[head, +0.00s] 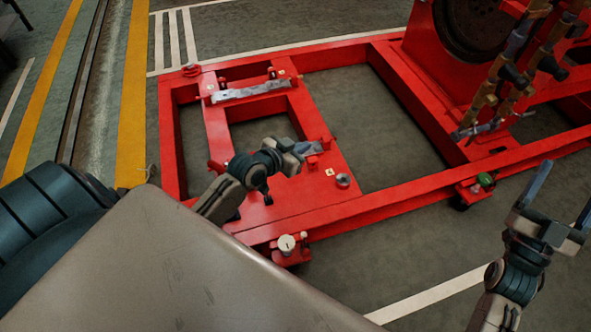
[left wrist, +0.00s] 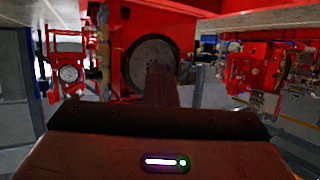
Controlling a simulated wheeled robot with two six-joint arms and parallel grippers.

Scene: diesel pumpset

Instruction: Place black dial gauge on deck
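The deck (head: 222,145) is a flat red plate on the left part of the red frame in the head view. I cannot pick out a clearly black dial gauge. A small round white-topped piece (head: 287,243) sits on a red bracket at the frame's near corner. In the left wrist view a round white-faced gauge (left wrist: 69,73) shows on a red stand at left. My left gripper (head: 291,158) is above the deck, close to a grey metal strip; its finger gap is unclear. My right gripper (head: 563,202) is open and empty, right of the frame.
A long grey bar (head: 250,91) lies along the deck's far side. A small metal ring (head: 343,181) sits at its right edge. Brass and blue pipework (head: 508,75) stands at upper right. A green-topped fitting (head: 486,180) is on the near rail. Floor shows through the frame's openings.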

